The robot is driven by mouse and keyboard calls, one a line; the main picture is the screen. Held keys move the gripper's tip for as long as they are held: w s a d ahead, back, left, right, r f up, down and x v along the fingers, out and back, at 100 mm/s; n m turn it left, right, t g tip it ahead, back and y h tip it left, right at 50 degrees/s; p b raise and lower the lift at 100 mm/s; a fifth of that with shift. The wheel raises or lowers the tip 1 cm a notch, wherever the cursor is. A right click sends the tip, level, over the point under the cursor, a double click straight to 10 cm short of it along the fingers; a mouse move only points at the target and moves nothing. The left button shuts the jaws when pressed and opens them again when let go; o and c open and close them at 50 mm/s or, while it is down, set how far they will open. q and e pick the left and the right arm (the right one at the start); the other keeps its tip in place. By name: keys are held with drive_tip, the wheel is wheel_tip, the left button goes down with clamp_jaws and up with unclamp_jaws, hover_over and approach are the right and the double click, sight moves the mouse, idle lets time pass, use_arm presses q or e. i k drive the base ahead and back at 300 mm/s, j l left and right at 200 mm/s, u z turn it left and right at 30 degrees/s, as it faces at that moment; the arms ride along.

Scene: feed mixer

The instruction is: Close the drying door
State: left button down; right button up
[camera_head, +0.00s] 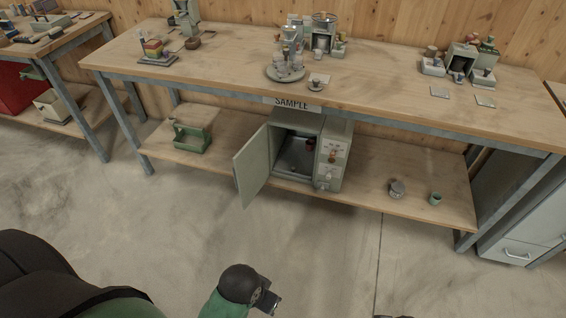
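The drying oven is a pale grey-green box (331,152) on the lower shelf, below the "SAMPLE" sign. Its drying door (251,167) stands wide open, swung out to the left past the shelf's front edge. The dark chamber (297,153) is visible, with a small reddish-brown item inside. A control panel with knobs is on the oven's right. My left gripper (268,298) is low at the bottom of the view, in front of the shelf and well apart from the door. Its fingers are too small to tell if open.
The workbench top (400,75) overhangs the oven and carries glassware and small devices. The concrete floor in front is clear. A cabinet (515,250) stands far right.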

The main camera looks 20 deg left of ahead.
sight(250, 171)
drive_tip(key=i+j+z, duration=0.2)
drive_tip(key=j+z, duration=0.25)
drive_tip(key=j, duration=0.65)
drive_tip(key=j+z, duration=0.45)
drive_tip(key=j, duration=0.65)
drive_tip(key=k+j, duration=0.1)
drive_tip(key=j, duration=1.65)
drive_tip(key=k, duration=0.5)
